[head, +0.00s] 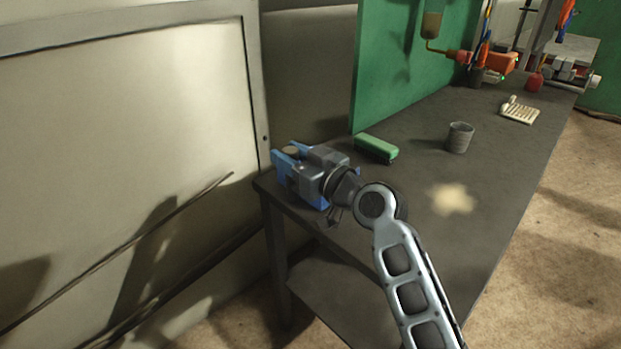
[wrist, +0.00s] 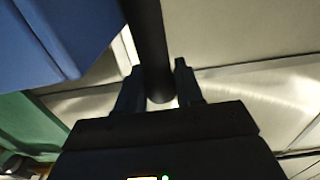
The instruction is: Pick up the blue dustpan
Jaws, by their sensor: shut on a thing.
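The blue dustpan (head: 281,166) is at the near left corner of the dark table in the head view, partly hidden behind my gripper (head: 299,170). In the wrist view its blue body (wrist: 55,38) fills the upper left. A dark round handle (wrist: 148,40) runs down between the two fingers of my gripper (wrist: 160,88). My gripper is shut on this handle. Whether the dustpan touches the tabletop cannot be told.
The table (head: 400,220) bears a green block-like object (head: 376,149), a grey cup (head: 459,137), a pale patch (head: 451,198) and a cream object (head: 520,111). A green panel (head: 400,65) stands behind. A pale wall panel (head: 120,130) is at left.

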